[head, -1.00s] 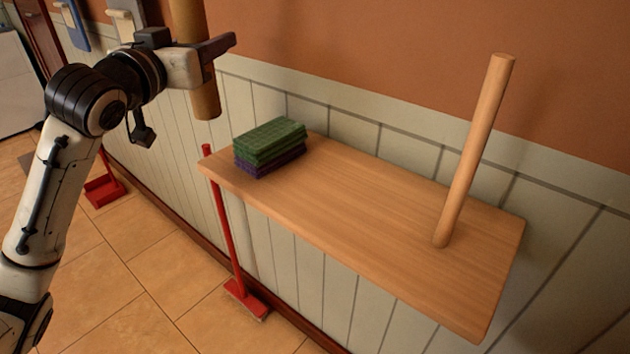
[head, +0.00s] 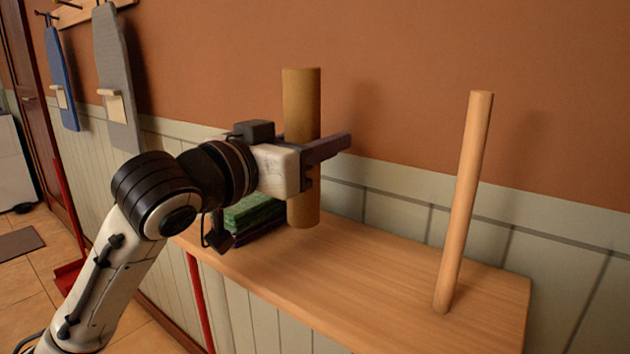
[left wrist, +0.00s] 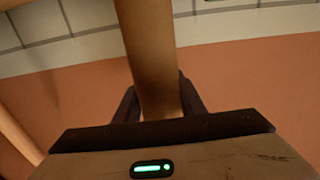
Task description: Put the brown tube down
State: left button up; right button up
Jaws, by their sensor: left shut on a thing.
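The brown tube (head: 301,105) is upright in my left gripper (head: 325,150), which is shut on its middle. Its lower end appears to hang above the wooden shelf (head: 380,275), in front of the green and purple stack. The left wrist view also shows the tube (left wrist: 150,50) running between the two dark fingers (left wrist: 158,105). A wooden rod (head: 465,200) stands, slightly tilted, on the right part of the shelf. My right gripper is not in view.
The folded green and purple stack (head: 250,215) is at the shelf's left end, partly hidden by my gripper. The shelf between the tube and the rod is clear. A red pole (head: 198,300) stands below the shelf. Ironing boards (head: 120,80) hang on the wall at left.

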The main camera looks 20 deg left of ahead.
pick_arm(q)
jog(key=shift+f+b, duration=0.6)
jog(key=shift+f, duration=1.3)
jog(key=shift+f, duration=0.2)
jog(key=o, duration=1)
jog(key=shift+r, duration=0.1)
jog(key=shift+r, duration=0.15)
